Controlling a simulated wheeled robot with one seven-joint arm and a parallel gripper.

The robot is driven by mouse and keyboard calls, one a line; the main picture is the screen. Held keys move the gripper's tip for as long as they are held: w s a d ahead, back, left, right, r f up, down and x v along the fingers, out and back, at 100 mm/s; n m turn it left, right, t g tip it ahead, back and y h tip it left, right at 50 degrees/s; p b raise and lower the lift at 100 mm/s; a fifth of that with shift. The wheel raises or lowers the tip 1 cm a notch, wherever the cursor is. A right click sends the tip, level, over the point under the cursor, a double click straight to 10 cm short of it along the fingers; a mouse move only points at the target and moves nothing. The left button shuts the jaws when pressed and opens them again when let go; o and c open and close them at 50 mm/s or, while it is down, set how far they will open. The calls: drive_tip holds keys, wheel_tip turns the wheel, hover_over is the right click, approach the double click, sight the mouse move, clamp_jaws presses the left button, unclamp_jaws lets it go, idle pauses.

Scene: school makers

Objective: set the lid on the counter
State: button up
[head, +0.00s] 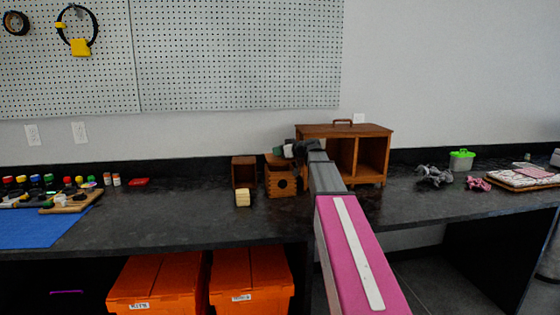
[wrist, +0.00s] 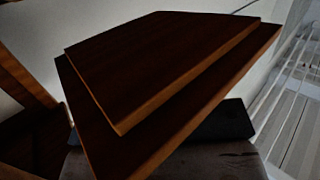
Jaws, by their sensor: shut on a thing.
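The lid (wrist: 165,75) is a dark brown wooden board with a stepped second layer and lighter edges. It fills much of the wrist view, tilted. In the head view the lid (head: 273,158) is a small brown edge just above a wooden box with a round hole (head: 281,182). My gripper (head: 287,150) is shut on the lid, over the box at the back of the counter (head: 190,220). I cannot tell whether the lid touches the box. The fingertips are mostly hidden in both views.
A small open wooden box (head: 243,172) stands to the left, with a pale yellow block (head: 243,198) in front. A larger wooden cabinet with a handle (head: 345,132) stands right, close behind my arm. The counter front left of my arm is clear.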

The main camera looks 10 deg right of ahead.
sight(280, 159)
drive_tip(key=shift+d+f, duration=0.1)
drive_tip(key=shift+f, duration=1.95)
drive_tip(key=shift+f, duration=0.1)
drive_tip(key=o, duration=0.9)
drive_tip(key=shift+o, duration=0.2)
drive_tip(key=v, duration=1.2)
